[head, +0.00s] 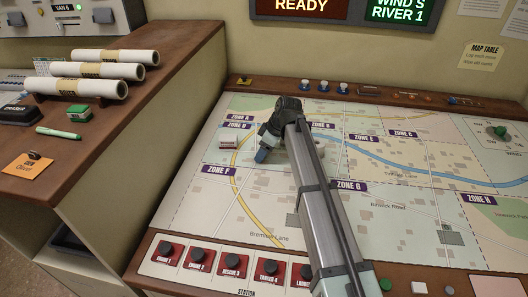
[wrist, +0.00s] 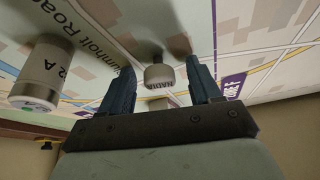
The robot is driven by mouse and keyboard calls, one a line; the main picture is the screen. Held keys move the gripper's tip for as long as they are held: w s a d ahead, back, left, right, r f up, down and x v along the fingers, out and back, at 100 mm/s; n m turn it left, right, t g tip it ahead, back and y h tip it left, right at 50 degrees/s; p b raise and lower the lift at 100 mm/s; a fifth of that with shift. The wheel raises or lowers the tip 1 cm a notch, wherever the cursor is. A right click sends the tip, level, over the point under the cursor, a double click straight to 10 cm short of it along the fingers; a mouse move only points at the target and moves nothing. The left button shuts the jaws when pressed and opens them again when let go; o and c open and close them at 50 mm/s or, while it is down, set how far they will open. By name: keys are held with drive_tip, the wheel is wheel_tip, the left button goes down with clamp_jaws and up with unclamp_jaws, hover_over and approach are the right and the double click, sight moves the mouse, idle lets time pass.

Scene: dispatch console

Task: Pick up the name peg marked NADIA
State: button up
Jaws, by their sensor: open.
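In the wrist view a short, round, pale peg (wrist: 159,75) stands on the map between my fingertips. Its dark lettering is upside down in this view and appears to read NADIA. My gripper (wrist: 160,67) is open, with one blue finger on each side of the peg and a visible gap to each. In the head view my gripper (head: 263,154) is low over the upper left part of the map, near ZONE B. The peg cannot be made out there, where my gripper and arm cover part of the map.
A larger white cylinder marked "2 A" (wrist: 42,75) stands to the left in the wrist view. The right map area is mostly clear.

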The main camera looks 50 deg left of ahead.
drive_tip(key=c, duration=1.1)
